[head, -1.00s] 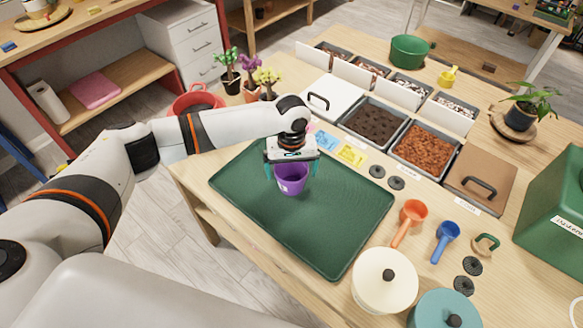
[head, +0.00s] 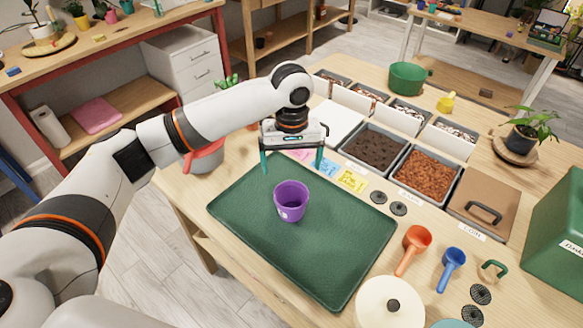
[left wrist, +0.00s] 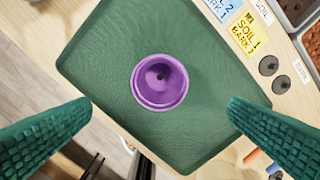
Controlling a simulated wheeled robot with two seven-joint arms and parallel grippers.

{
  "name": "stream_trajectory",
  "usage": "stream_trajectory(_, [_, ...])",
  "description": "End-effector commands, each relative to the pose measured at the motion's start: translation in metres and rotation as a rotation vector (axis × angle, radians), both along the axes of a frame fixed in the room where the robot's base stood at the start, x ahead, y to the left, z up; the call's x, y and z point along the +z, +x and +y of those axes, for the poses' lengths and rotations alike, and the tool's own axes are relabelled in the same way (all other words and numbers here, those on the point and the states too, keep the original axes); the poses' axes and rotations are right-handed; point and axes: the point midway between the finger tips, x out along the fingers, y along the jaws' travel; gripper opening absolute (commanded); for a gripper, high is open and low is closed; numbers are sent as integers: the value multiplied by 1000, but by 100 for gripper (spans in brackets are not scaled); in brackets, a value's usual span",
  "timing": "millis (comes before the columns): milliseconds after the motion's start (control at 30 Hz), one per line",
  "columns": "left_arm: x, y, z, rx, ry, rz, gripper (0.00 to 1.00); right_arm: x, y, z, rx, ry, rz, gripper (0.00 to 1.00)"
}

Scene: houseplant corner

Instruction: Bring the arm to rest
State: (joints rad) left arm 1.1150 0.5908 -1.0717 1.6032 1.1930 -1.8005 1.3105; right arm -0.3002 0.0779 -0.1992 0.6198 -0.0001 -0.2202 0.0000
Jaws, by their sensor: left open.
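My left gripper (head: 292,165) is open and empty. It hangs above the back left part of the green tray (head: 325,268), with its green fingers pointing down. The purple pot (head: 291,201) stands upright on the tray, below and apart from the gripper. In the left wrist view, the purple pot (left wrist: 160,81) lies beyond the two spread green fingers, and its inside looks empty with a dark spot at the bottom. My left arm comes in from the left and hides part of the table's back left. My right gripper is not in view.
Behind the tray are a soil bin (head: 376,147) and a bark bin (head: 424,176). An orange scoop (head: 415,243), a blue scoop (head: 451,262) and a cream lidded pot (head: 389,303) are to the right.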

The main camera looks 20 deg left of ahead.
Motion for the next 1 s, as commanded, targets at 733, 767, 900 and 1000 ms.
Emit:
stream_trajectory(733, [-67, -54, -60, -316, -121, -53, 99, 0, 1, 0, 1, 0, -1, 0])
stream_trajectory(767, [-74, -61, -67, -353, -140, -68, 99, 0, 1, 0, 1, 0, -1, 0])
stream_trajectory(900, [-98, -96, -89, -490, -217, -149, 99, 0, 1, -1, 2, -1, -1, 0])
stream_trajectory(1000, [-110, -121, -96, -551, -255, -213, 99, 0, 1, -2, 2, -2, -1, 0])
